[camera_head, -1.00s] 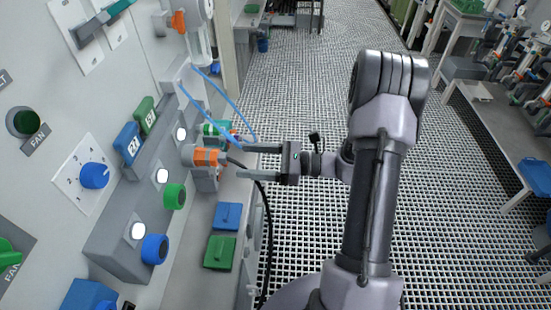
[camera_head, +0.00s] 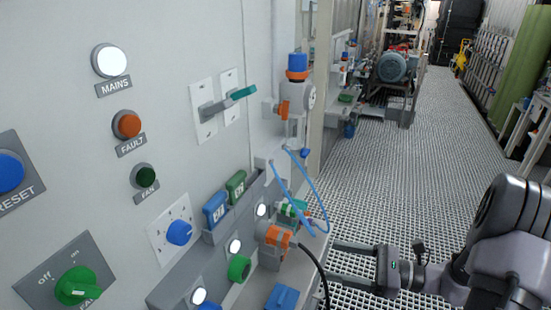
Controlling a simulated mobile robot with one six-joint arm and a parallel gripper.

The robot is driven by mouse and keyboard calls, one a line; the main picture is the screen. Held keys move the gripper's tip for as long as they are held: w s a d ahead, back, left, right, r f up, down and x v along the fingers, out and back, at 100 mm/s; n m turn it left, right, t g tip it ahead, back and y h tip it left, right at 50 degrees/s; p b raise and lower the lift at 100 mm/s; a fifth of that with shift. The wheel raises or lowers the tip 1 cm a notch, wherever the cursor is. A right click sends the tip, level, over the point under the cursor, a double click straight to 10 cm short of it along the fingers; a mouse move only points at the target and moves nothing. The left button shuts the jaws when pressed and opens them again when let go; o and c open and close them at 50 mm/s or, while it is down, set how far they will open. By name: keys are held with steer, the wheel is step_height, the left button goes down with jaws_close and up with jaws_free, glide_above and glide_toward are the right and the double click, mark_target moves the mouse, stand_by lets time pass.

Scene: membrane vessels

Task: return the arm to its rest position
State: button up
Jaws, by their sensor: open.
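My gripper (camera_head: 338,264) shows at the lower right, its two fingers apart and pointing left toward the panel. Nothing is between the fingers. The fingertips are close to the orange connector (camera_head: 275,236) and the black cable that hangs from it; I cannot tell whether a finger touches the cable. My arm (camera_head: 505,240) reaches in from the lower right corner, and its lower part is cut off by the frame's edge.
The grey panel (camera_head: 150,175) fills the left, with lamps, a green knob (camera_head: 77,286) and a blue knob (camera_head: 180,232). Blue hoses (camera_head: 287,190) hang above the gripper. The grated floor (camera_head: 400,160) is open beyond. A motor (camera_head: 391,67) stands far back.

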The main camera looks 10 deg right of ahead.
steer(key=s+a+r+n+g+h+b, duration=0.25)
steer(key=s+a+n+g, duration=0.25)
steer(key=a+n+g, duration=0.45)
steer(key=s+a+r+n+t+h+b, duration=0.3)
steer(key=s+a+n+t+h, duration=0.2)
steer(key=s+n+h, duration=0.4)
steer(key=shift+s+a+r+n+t+h+b, duration=0.2)
steer(key=shift+s+n+t+h+b, duration=0.15)
steer(key=shift+s+t+h, duration=0.3)
steer(key=shift+w+a, duration=0.1)
